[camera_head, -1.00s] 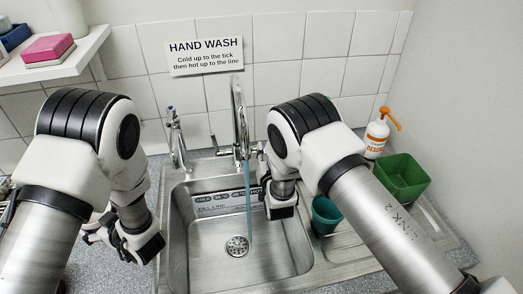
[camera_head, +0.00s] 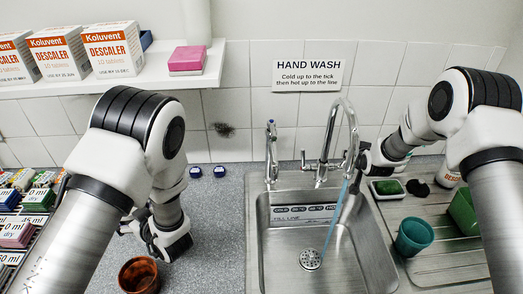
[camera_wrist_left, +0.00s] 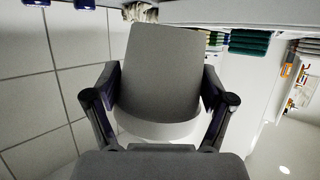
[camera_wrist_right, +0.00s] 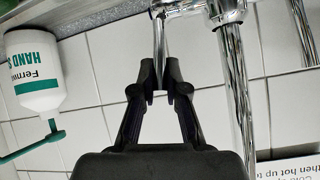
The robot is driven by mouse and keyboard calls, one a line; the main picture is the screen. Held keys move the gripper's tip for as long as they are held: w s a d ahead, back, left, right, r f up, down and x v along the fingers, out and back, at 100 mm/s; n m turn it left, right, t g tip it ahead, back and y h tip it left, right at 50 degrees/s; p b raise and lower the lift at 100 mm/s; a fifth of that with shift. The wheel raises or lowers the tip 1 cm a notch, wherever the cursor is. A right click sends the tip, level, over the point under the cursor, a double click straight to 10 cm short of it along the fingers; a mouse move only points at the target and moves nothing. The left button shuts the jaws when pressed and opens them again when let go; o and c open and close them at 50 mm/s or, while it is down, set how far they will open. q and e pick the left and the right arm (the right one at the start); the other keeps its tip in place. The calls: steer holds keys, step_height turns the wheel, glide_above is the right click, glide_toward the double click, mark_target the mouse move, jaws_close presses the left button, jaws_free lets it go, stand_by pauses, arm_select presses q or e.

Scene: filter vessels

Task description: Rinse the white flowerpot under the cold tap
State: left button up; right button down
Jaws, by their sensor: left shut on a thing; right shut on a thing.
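My left gripper (camera_head: 150,232) is over the counter left of the sink. In the left wrist view it (camera_wrist_left: 155,112) is shut on a tapered, shaded pot (camera_wrist_left: 165,70) with a pale rim, seemingly the white flowerpot; the head view hides this pot. My right gripper (camera_head: 368,160) is at the right side of the curved mixer tap (camera_head: 330,135). In the right wrist view it (camera_wrist_right: 165,82) is shut on a thin chrome lever (camera_wrist_right: 160,45). A bluish stream (camera_head: 336,215) runs from the spout into the steel sink (camera_head: 262,255).
A brown pot (camera_head: 139,276) stands below the left gripper. A teal cup (camera_head: 414,236) and green tub (camera_head: 464,210) stand on the drainer. A second tap (camera_head: 271,150) is at the sink's back left. Descaler boxes (camera_head: 111,50) stand on a shelf. Bare counter lies beside the sink.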

steer(key=shift+w+r+g, duration=0.1)
steer(key=shift+w+g, duration=1)
steer(key=shift+g, duration=0.6)
steer(key=c, duration=1.2)
jaws_free()
steer(key=shift+w, duration=0.1)
steer(key=v, duration=1.2)
steer(key=shift+w, duration=0.1)
